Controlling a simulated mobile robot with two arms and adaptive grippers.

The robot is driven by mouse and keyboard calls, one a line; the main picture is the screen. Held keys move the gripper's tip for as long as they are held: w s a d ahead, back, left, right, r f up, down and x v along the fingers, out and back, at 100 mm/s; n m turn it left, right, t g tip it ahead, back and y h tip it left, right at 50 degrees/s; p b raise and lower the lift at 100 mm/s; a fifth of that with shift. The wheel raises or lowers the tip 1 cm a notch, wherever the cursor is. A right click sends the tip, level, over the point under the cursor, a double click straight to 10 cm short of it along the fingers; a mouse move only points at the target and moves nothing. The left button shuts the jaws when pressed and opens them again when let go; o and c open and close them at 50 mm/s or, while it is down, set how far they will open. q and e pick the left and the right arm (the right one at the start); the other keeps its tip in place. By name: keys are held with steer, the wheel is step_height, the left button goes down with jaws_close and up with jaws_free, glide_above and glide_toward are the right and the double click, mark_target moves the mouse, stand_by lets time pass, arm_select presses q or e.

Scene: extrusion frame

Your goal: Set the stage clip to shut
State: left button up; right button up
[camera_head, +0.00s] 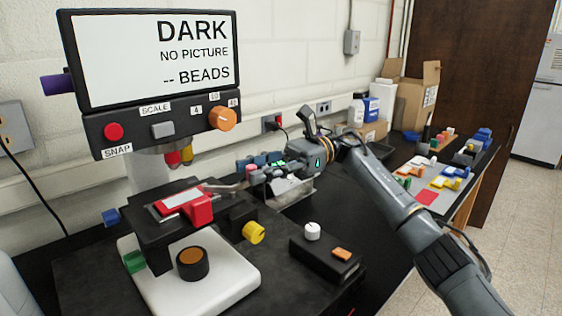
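A microscope-like station stands at the left. On its dark stage (150,232) lies a slide with a red and white face (182,199). A red block, which looks like the stage clip (200,210), sits at the stage's front right edge. A thin grey bar extends from near the clip toward my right gripper; I cannot tell which it belongs to. My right gripper (258,177) is right of the stage, pointing left. Its fingers blend with items behind, so their opening and any contact with the clip are unclear. My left gripper is out of view.
The screen (150,58) reads "DARK, NO PICTURE, -- BEADS". An orange knob (222,118) and red button (114,131) sit below it. A black box (325,262) stands right.

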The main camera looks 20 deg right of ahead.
steer(key=w+d, duration=0.1)
steer(key=d, duration=0.9)
steer(key=shift+w, duration=0.35)
